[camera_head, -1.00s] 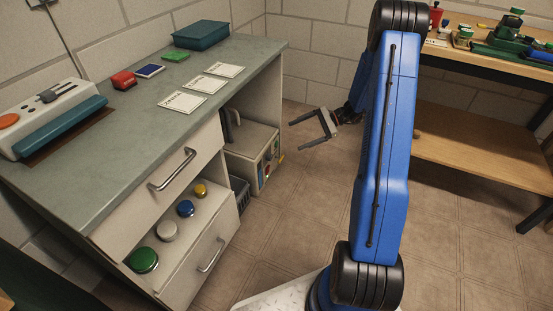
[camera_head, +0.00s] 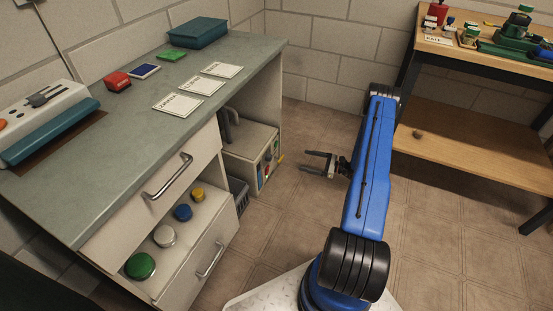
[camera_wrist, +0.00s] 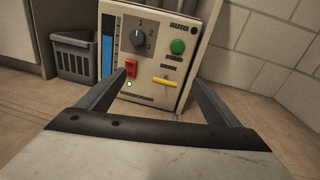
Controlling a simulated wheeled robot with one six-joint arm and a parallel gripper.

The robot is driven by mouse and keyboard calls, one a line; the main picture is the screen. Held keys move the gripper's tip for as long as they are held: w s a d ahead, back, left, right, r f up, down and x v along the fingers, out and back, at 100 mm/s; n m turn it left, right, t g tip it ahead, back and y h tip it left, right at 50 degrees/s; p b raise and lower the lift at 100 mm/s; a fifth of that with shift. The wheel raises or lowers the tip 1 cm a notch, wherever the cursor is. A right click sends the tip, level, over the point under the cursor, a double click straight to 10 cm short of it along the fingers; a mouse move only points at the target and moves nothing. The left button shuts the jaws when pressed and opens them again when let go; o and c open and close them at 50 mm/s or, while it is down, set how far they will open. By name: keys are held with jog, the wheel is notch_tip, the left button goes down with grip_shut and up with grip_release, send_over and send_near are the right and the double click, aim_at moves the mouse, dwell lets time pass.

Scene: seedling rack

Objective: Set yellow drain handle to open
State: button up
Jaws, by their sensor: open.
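The yellow drain handle (camera_wrist: 164,82) is a short bar lying roughly level on the front panel of a cream machine (camera_wrist: 157,18). It sits under a green button (camera_wrist: 177,47) and right of a red switch (camera_wrist: 131,67). In the head view the handle (camera_head: 280,157) is a small yellow bit at the right edge of the machine (camera_head: 246,144) under the counter. My gripper (camera_head: 304,163) is open and empty in front of the machine, apart from the handle. In the wrist view my gripper's fingers (camera_wrist: 163,78) frame the panel, with the handle between them.
A dark dial (camera_wrist: 138,38) and a blue gauge strip are on the panel. A grey basket (camera_wrist: 74,58) stands left of the machine. The floor before the machine is clear. A wooden bench (camera_head: 480,160) stands right.

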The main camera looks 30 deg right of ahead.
notch_tip(320, 180, down, 6)
jog(key=d+m+t, duration=0.1)
jog(key=m, duration=0.1)
jog(key=h, duration=0.1)
send_near(281, 158)
jog(key=shift+t, duration=0.3)
jog(key=x, duration=0.6)
jog(key=f+x, duration=0.1)
jog(key=x, duration=0.3)
jog(key=shift+a, duration=0.15)
jog(key=c, duration=1.5)
jog(key=shift+v, duration=2.2)
jog(key=o, duration=1.5)
jog(key=shift+s, duration=0.1)
